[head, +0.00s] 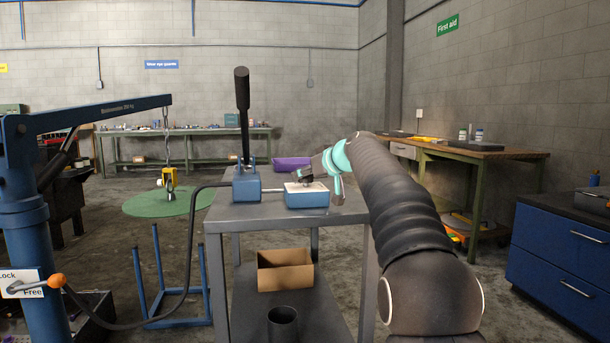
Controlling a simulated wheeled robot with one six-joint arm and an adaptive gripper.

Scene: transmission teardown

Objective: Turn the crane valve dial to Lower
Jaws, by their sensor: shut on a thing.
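The crane valve is a blue box (307,200) with a pale top, on the grey cart beside the blue hand pump (246,186). My gripper (306,184) reaches in from the right and is down at the top of the valve box, shut on the dial there. The dial is small and mostly hidden by the fingers, so I cannot read its setting or its labels.
The pump's black lever (242,110) stands upright left of my gripper. A dark hose runs from the pump towards the blue crane (25,220). An open cardboard box (285,270) sits on the cart's lower shelf. A yellow hook block (169,180) hangs over a green floor disc.

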